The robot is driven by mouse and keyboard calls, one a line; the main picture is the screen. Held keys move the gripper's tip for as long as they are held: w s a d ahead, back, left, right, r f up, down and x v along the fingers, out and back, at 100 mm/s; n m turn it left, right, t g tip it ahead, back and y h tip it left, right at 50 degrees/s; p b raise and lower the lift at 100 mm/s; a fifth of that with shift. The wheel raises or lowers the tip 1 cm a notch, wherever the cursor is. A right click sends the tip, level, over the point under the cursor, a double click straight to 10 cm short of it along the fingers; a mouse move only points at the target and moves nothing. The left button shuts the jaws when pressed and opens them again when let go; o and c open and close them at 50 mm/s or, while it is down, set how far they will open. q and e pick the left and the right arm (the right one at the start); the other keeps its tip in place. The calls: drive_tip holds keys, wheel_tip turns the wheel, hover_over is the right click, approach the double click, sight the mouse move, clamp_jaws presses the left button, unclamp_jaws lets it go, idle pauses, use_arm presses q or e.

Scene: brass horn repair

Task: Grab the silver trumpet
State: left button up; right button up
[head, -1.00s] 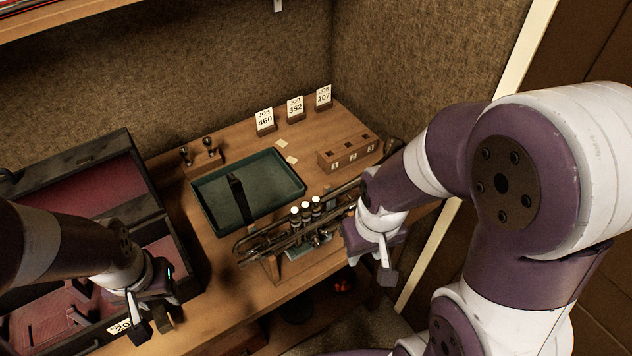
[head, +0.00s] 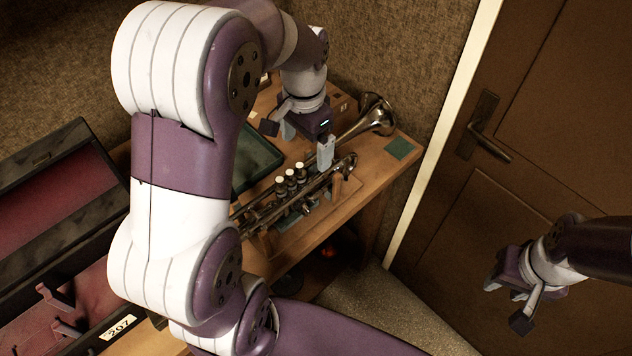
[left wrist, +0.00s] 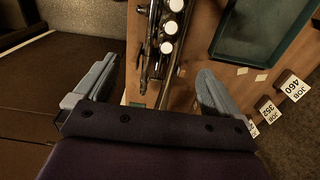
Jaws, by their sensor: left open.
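The silver trumpet (head: 285,192) lies on a wooden stand on the bench, its bell (head: 375,115) to the back right and its valves facing up. My left gripper (head: 303,140) is open over the part between valves and bell and hides some of it. In the left wrist view, the trumpet (left wrist: 165,62) runs between the spread fingers of my left gripper (left wrist: 150,88), with white valve caps near the top. I cannot tell whether they touch it. My right gripper (head: 507,304) is open and empty in front of the door, away from the bench.
A dark green tray (head: 262,158) lies behind the trumpet, partly hidden by my left arm. Job cards (left wrist: 292,87) stand beyond it. An open red-lined case (head: 60,205) is at the left. A wooden door (head: 545,110) is at the right.

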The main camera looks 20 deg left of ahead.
sight(304, 175)
use_arm(q)
drive_tip(key=f, duration=0.3)
drive_tip(key=f+p, duration=0.1)
drive_tip(key=f, duration=0.3)
drive_tip(key=f+p, duration=0.1)
drive_tip(key=f, duration=0.2)
drive_tip(key=shift+s+a+f, duration=0.1)
drive_tip(key=shift+a+f, duration=0.1)
drive_tip(key=shift+a, duration=0.15)
drive_tip(key=shift+a+f, duration=0.1)
drive_tip(key=shift+f, duration=0.3)
drive_tip(key=c, duration=1.4)
drive_tip(key=shift+r, duration=0.1)
drive_tip(key=shift+c, duration=0.3)
drive_tip(key=shift+r, duration=0.1)
